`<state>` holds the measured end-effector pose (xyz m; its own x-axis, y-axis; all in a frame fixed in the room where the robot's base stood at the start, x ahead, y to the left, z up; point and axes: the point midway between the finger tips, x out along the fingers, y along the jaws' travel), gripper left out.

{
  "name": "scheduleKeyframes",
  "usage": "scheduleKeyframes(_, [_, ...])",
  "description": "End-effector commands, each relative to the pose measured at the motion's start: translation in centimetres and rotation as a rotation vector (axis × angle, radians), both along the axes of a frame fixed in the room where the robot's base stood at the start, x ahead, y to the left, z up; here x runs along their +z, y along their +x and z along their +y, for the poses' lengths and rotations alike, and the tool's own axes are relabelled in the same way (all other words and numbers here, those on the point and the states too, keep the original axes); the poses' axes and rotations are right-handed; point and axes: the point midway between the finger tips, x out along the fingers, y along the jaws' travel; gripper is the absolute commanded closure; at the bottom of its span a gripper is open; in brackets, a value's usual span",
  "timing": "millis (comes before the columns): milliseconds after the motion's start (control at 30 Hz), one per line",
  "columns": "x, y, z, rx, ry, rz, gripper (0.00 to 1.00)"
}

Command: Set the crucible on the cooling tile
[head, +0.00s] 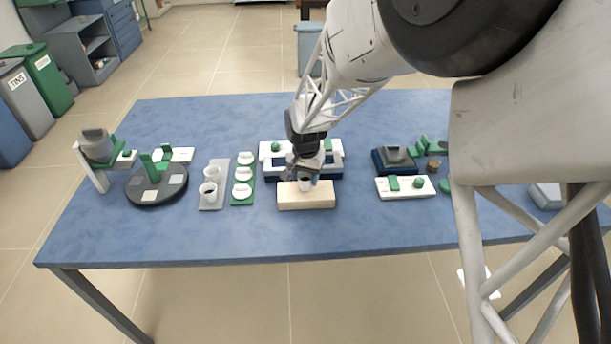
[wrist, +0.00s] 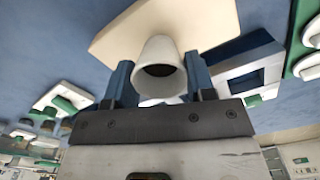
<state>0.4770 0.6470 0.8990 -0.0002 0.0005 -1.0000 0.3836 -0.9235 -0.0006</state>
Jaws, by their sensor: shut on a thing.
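My gripper (head: 303,177) is shut on a small white crucible (wrist: 158,58), which sits between the two blue fingers in the wrist view. In the head view the crucible (head: 305,184) shows as a small pale cup at the fingertips. The cream cooling tile (head: 306,201) is a flat block near the front middle of the table. It also shows in the wrist view (wrist: 210,22), behind the crucible. The crucible is over the tile's back part; I cannot tell whether it touches it.
A grey tray (head: 219,204) with white crucibles and a green rack (head: 236,202) with white lids stand left of the tile. Directly behind is a dark blue and white unit (head: 335,170). A white panel (head: 410,193) lies to the right. The table front (head: 250,240) is clear.

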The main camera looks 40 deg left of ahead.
Motion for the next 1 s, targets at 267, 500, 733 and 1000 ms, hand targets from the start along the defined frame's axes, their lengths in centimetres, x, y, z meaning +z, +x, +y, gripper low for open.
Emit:
scheduleKeyframes(267, [-0.1,0.0,0.0,0.000,0.000,0.000,0.77])
scheduleKeyframes(500, [-0.5,0.0,0.0,0.000,0.000,0.000,0.77])
scheduleKeyframes(733, [-1.0,0.0,0.0,0.000,0.000,0.000,0.77])
scheduleKeyframes(1000, [-1.0,0.0,0.0,0.000,0.000,0.000,0.20])
